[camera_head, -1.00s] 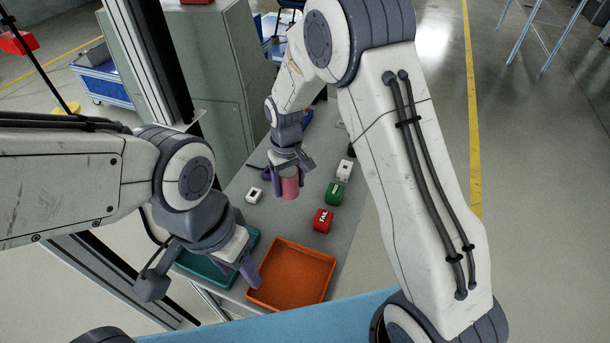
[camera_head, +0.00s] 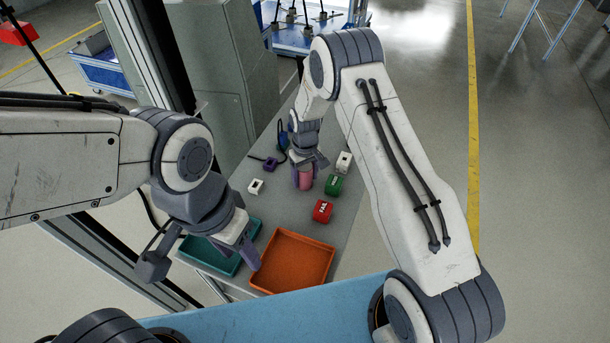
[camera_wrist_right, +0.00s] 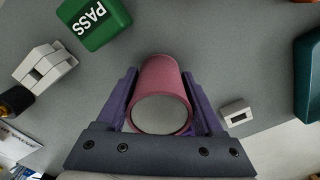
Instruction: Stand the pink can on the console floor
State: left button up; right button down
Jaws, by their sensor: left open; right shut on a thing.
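The pink can (camera_head: 304,179) is between the purple fingers of my right gripper (camera_head: 303,183), over the grey console floor (camera_head: 345,222). In the right wrist view the can (camera_wrist_right: 163,80) shows its pale round end toward the camera, and the right gripper (camera_wrist_right: 162,105) is shut on its sides. The can looks roughly upright; whether its base touches the grey surface I cannot tell. My left gripper (camera_head: 243,256) is open and empty above the teal tray and the orange tray's left edge.
An orange tray (camera_head: 330,262) and a teal tray (camera_head: 190,250) stand at the near end. A red block (camera_head: 322,211), a green PASS block (camera_head: 334,185) and white blocks (camera_head: 344,161) (camera_head: 256,186) lie around the can. A purple part (camera_head: 270,163) lies behind. Bare grey surface shows between them.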

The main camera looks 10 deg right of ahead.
jog(key=shift+f, duration=0.2)
grip_release()
jog(key=shift+r, duration=0.1)
